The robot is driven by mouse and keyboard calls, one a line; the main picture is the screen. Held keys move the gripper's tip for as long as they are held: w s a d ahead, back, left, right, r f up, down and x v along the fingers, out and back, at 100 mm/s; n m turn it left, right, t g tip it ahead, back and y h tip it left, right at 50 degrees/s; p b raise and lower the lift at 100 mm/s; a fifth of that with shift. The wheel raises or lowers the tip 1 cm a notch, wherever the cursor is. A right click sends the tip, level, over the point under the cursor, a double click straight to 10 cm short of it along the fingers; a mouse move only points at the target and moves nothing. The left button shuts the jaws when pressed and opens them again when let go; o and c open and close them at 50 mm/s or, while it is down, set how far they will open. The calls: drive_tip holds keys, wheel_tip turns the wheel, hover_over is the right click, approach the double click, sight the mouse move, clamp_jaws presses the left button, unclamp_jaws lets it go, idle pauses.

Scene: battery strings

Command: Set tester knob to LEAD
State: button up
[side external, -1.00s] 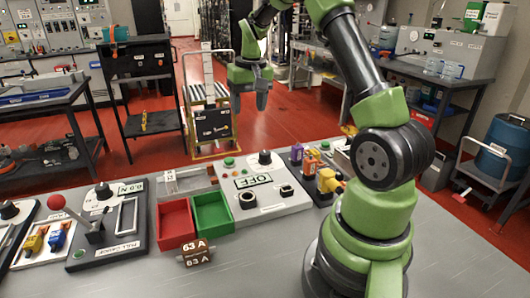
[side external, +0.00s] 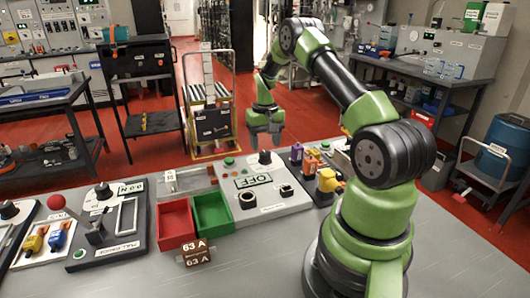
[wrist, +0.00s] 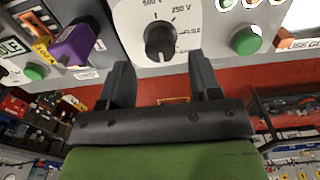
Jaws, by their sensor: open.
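The tester (side external: 290,205) is a pale box on the bench, with a display (side external: 252,181) reading OFF. Its black knob (side external: 265,157) stands at the far edge of the top face. In the wrist view the knob (wrist: 160,40) has a white pointer mark and sits among markings including 500 V and 250 V; I cannot make out a LEAD label. My gripper (side external: 265,140) points down just above and behind the knob. In the wrist view my gripper (wrist: 161,72) has its fingers apart and empty, with the knob ahead of the gap, not between them.
A green button (wrist: 245,42) lies right of the knob in the wrist view. Purple, orange and yellow items (side external: 326,178) stand right of the tester. Red (side external: 176,222) and green (side external: 212,214) bins and a 63 A block (side external: 196,252) are left of it.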

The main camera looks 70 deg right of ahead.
sight(265, 152)
drive_tip(key=shift+f, duration=0.15)
drive_tip(key=shift+f, duration=1.7)
drive_tip(key=c, duration=0.8)
drive_tip(key=shift+o, duration=0.2)
drive_tip(key=n, duration=0.4)
drive_tip(key=shift+n, duration=0.9)
